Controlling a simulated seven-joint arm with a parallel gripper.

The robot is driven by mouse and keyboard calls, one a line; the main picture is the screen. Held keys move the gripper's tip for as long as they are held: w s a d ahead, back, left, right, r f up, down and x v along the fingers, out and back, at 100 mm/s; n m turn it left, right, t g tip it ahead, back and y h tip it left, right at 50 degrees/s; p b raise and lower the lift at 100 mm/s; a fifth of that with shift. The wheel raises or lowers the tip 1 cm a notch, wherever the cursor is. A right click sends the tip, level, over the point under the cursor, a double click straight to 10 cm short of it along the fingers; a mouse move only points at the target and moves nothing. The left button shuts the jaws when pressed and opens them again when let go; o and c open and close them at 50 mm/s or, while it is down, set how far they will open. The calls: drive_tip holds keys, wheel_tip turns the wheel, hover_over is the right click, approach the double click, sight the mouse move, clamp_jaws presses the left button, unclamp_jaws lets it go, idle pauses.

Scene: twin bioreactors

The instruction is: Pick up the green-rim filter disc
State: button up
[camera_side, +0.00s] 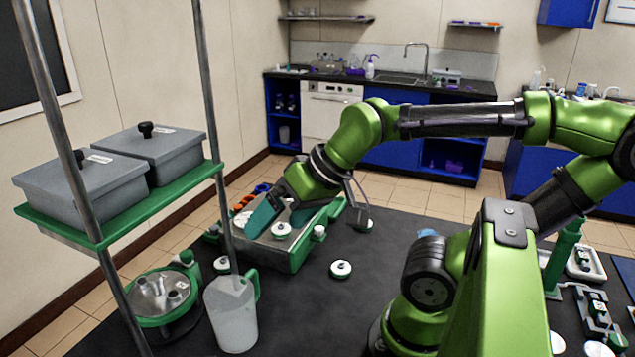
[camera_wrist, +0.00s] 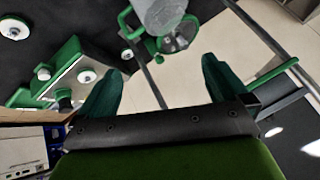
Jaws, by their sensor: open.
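My gripper (camera_side: 279,222) is open, its two teal fingers spread above the green-and-grey tray unit (camera_side: 297,256) in the side view. In the wrist view my gripper (camera_wrist: 158,80) has nothing between its fingers. Several small white discs with green parts are in view: one (camera_side: 281,231) on the tray unit near my fingers, one (camera_side: 340,269) on the dark table to its right, and one (camera_side: 222,264) to its left. In the wrist view, one disc (camera_wrist: 86,76) shows on the tray unit and another (camera_wrist: 15,28) on the table. I cannot tell which is the green-rim filter disc.
A translucent jug (camera_side: 232,315) with a green handle stands in front, beside a round green-based vessel (camera_side: 160,298). A rack with metal posts and a green shelf (camera_side: 150,213) carrying grey lidded boxes (camera_side: 85,180) stands left. The table (camera_side: 300,325) is clear at front centre.

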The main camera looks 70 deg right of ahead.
drive_tip(key=shift+c, duration=0.5)
drive_tip(key=c, duration=0.4)
drive_tip(key=shift+o, duration=0.2)
drive_tip(key=shift+d, duration=0.1)
